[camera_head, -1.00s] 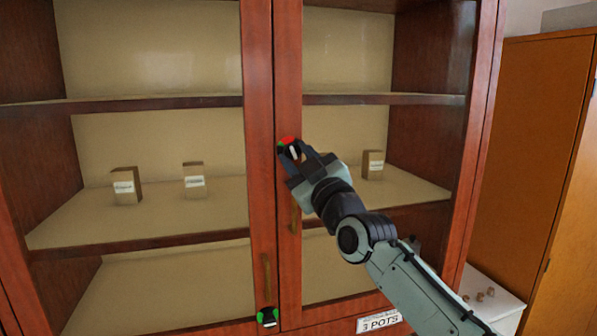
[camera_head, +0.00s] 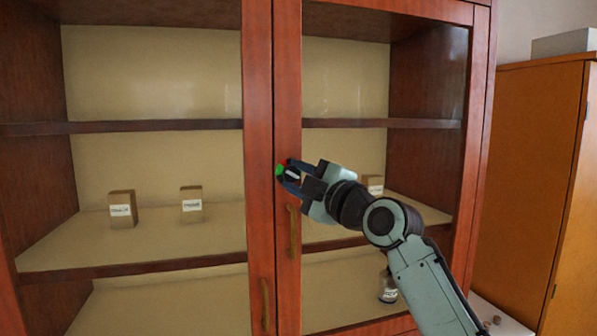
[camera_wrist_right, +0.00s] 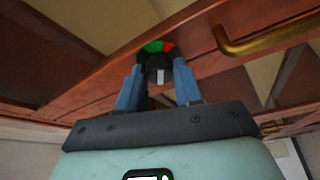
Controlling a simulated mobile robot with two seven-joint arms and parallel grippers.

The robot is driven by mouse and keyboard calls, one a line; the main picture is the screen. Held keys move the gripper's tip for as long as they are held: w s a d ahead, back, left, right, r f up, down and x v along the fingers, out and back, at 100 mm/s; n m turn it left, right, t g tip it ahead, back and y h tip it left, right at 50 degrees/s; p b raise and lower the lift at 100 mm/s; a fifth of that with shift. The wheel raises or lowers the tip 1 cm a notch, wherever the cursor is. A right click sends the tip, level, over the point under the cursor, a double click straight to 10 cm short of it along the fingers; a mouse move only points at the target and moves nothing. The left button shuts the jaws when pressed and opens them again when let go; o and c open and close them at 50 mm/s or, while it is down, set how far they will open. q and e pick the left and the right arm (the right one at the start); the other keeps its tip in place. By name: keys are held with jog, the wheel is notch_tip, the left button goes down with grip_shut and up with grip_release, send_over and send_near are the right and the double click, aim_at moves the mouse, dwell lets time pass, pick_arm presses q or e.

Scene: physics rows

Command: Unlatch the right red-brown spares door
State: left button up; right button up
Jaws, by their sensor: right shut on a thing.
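The right red-brown door (camera_head: 288,90) is a glazed frame and looks closed against the left door (camera_head: 258,100). Its round latch, a dark knob with a white mark on a red and green disc (camera_head: 280,170), sits on the inner stile above the brass handle (camera_head: 294,232). My right gripper (camera_head: 292,175) comes from the right and is shut on the knob. The wrist view shows the knob (camera_wrist_right: 158,66) between its two blue fingers (camera_wrist_right: 158,82), green at left and red at right. The fingers partly hide the latch in the head view. My left gripper is out of view.
Small labelled boxes (camera_head: 122,208) (camera_head: 191,204) stand on the middle shelf behind the glass; another (camera_head: 374,185) is partly behind my right arm. A labelled jar (camera_head: 388,288) is lower. An orange-brown cabinet (camera_head: 530,180) stands at right.

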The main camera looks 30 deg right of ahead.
jog(key=n+p, duration=0.1)
jog(key=n+g+p, duration=0.1)
jog(key=n, duration=0.1)
jog(key=shift+d+r+n, duration=0.1)
jog(key=shift+r+n, duration=0.2)
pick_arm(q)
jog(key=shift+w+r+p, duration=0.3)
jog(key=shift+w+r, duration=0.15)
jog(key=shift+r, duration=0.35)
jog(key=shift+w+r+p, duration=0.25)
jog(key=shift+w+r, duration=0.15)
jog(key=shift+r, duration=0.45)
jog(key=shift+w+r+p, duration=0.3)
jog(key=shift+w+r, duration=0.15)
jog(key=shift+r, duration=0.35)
pick_arm(e)
jog(key=shift+n+g, duration=0.7)
jog(key=shift+n, duration=0.6)
jog(key=o, duration=1)
jog(key=shift+o, duration=0.2)
